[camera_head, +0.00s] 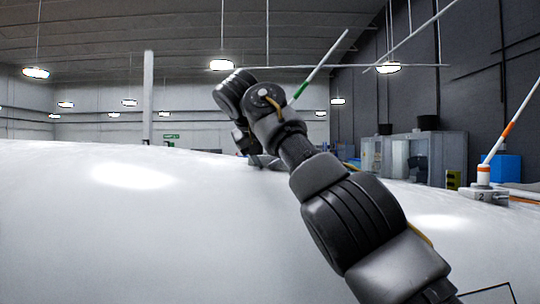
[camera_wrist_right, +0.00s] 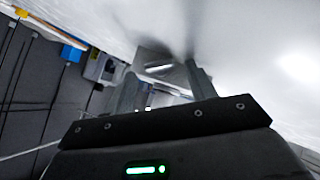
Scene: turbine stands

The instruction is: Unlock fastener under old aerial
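An aerial (camera_head: 322,66), a thin white rod with a green band, leans up to the right behind my right arm; its foot is hidden. A grey base (camera_head: 262,161) shows low on the white surface beneath my right gripper (camera_head: 243,140). In the right wrist view my right gripper (camera_wrist_right: 163,88) has its two fingers apart, with a grey metal piece (camera_wrist_right: 160,70) beyond and between them. I cannot make out the fastener or tell whether the fingers touch anything. A second aerial (camera_head: 507,120) with orange bands stands at the right on a grey base marked 2 (camera_head: 482,195). My left gripper is not in view.
The broad white curved surface (camera_head: 130,230) fills the lower view and is clear on the left. A white post (camera_head: 148,100) rises behind it. Grey cabinets (camera_head: 425,155) and a blue box (camera_head: 503,168) stand beyond at the right.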

